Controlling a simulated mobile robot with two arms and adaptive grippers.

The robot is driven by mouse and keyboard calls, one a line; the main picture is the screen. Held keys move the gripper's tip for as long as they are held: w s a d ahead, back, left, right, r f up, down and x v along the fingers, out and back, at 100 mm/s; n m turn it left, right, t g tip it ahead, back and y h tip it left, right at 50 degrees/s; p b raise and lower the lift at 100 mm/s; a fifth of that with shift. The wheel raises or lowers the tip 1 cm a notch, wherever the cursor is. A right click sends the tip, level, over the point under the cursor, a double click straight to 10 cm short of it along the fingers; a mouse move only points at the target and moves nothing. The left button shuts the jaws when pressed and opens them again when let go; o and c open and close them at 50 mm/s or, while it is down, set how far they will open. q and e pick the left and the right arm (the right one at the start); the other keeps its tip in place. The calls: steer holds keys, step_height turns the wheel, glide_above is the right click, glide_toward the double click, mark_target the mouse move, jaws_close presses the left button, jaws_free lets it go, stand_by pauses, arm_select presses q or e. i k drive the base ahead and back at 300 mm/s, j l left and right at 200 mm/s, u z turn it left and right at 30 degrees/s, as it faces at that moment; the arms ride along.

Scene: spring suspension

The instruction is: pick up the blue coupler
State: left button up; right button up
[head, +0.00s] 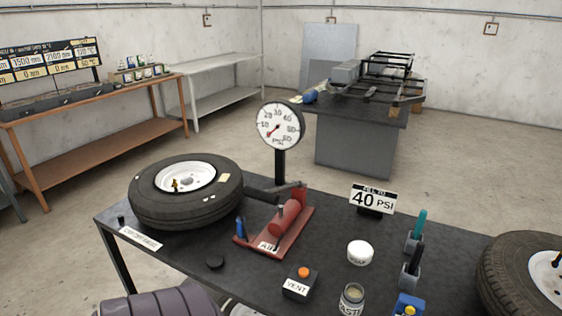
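A small upright blue piece (240,228), which looks like the blue coupler, stands at the left end of the red foot pump (275,228) on the dark workbench (335,230). It is small, and I cannot tell how it is held there. A tyre on a white wheel (143,207) lies flat just left of the pump, with a small brass-coloured valve piece (175,184) at its hub. Neither of my grippers shows in the head view.
A round gauge (280,124) stands behind the pump. A "40 PSI" sign (373,199), white round tin (360,253), "VENT" box (299,284), glass jar (351,299) and blue-and-yellow item (408,305) occupy the right half. Another wheel (510,272) is at the right edge.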

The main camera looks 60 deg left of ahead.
mark_target(241, 234)
steer(key=u, duration=2.15)
